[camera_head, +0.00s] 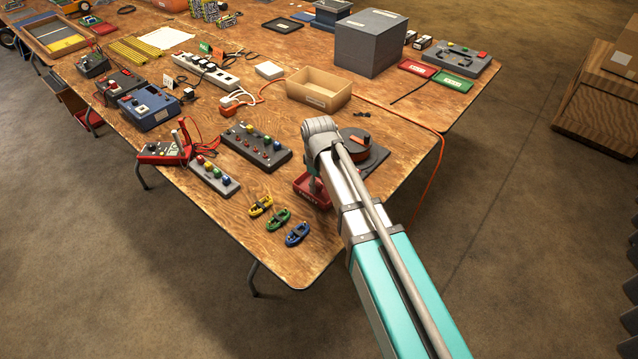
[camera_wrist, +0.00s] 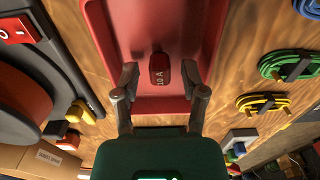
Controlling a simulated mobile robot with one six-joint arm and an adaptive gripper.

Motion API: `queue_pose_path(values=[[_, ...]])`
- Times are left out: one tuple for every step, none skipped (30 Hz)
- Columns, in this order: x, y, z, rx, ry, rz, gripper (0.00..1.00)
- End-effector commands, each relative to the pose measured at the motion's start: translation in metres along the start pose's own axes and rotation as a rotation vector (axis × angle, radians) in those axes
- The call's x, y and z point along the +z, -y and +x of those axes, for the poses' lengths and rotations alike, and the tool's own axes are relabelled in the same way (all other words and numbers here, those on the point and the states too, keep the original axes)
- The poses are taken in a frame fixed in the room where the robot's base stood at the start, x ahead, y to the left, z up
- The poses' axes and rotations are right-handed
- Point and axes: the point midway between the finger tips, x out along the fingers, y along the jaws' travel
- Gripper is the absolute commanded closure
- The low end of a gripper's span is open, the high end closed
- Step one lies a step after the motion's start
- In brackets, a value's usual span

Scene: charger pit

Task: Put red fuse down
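The red fuse (camera_wrist: 160,68), marked 10 A, is in the wrist view over the floor of a red tray (camera_wrist: 130,20). It appears to rest in the tray, though contact underneath is hard to see. My gripper (camera_wrist: 159,74) is open, with one finger on each side of the fuse and a visible gap on both sides. In the head view the red tray (camera_head: 312,198) is at the table's front right edge, partly covered by my arm. The fuse and the fingertips are hidden there.
Yellow (camera_head: 260,205), green (camera_head: 278,219) and blue (camera_head: 297,234) cable coils lie left of the tray. A dark board with coloured knobs (camera_head: 256,146) is behind them. A reddish-brown reel (camera_head: 356,143) is close behind my arm. A cardboard bin (camera_head: 318,90) stands farther back.

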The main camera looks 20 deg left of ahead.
Motion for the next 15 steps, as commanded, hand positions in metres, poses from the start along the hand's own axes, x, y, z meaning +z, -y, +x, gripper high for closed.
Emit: queue_pose_path(values=[[0.0, 0.0, 0.0, 0.0, 0.0, 0.0, 0.41], [0.0, 0.0, 0.0, 0.0, 0.0, 0.0, 0.41], [0.0, 0.0, 0.0, 0.0, 0.0, 0.0, 0.41], [0.0, 0.0, 0.0, 0.0, 0.0, 0.0, 0.41], [0.0, 0.0, 0.0, 0.0, 0.0, 0.0, 0.41], [0.0, 0.0, 0.0, 0.0, 0.0, 0.0, 0.41], [0.0, 0.0, 0.0, 0.0, 0.0, 0.0, 0.41], [0.0, 0.0, 0.0, 0.0, 0.0, 0.0, 0.41], [0.0, 0.0, -0.0002, 0.0, 0.0, 0.0, 0.41], [0.0, 0.0, -0.0005, 0.0, 0.0, 0.0, 0.41], [0.0, 0.0, -0.0008, 0.0, 0.0, 0.0, 0.41], [0.0, 0.0, -0.0015, 0.0, 0.0, 0.0, 0.41], [0.0, 0.0, -0.0022, 0.0, 0.0, 0.0, 0.41], [0.0, 0.0, -0.003, 0.0, 0.0, 0.0, 0.41], [-0.0001, 0.0001, -0.0043, 0.0, 0.0, 0.0, 0.41]])
